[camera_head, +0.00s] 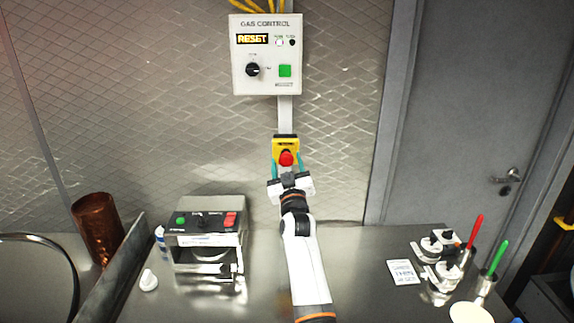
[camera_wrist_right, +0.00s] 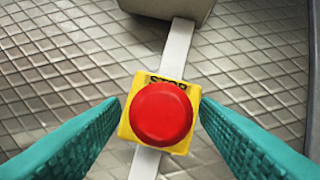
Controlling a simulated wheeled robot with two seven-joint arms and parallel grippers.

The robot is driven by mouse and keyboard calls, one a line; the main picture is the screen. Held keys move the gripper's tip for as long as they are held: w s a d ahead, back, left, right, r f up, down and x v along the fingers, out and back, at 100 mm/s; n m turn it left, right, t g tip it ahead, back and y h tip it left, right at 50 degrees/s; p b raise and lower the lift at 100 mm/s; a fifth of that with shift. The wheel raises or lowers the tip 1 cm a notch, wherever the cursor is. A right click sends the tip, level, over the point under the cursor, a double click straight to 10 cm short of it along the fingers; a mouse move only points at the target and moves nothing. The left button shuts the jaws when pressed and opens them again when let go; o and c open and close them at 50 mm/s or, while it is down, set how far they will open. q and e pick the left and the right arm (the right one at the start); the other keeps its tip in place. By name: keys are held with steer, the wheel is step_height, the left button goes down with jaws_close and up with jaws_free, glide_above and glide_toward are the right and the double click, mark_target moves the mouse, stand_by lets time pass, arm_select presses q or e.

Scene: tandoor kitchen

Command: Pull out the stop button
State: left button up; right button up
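The stop button is a round red knob (camera_head: 286,158) on a yellow box (camera_head: 285,142), fixed to a pale vertical strip on the tiled wall. In the right wrist view the red knob (camera_wrist_right: 161,113) sits in the middle, with the yellow plate (camera_wrist_right: 160,80) and part of the word STOP behind it. My right gripper (camera_head: 287,165) is open just in front of the box. Its teal fingers (camera_wrist_right: 160,112) stand on either side of the knob, with a visible gap between them and it. My left gripper is out of view.
A gas control panel (camera_head: 267,80) reading RESET hangs above the stop box.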

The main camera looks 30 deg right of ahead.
steer(key=shift+s+f, duration=0.1)
steer(key=shift+f, duration=0.1)
steer(key=b+v, duration=0.4)
steer(key=v, duration=0.7)
steer(key=shift+s+a, duration=0.25)
steer(key=shift+s, duration=0.1)
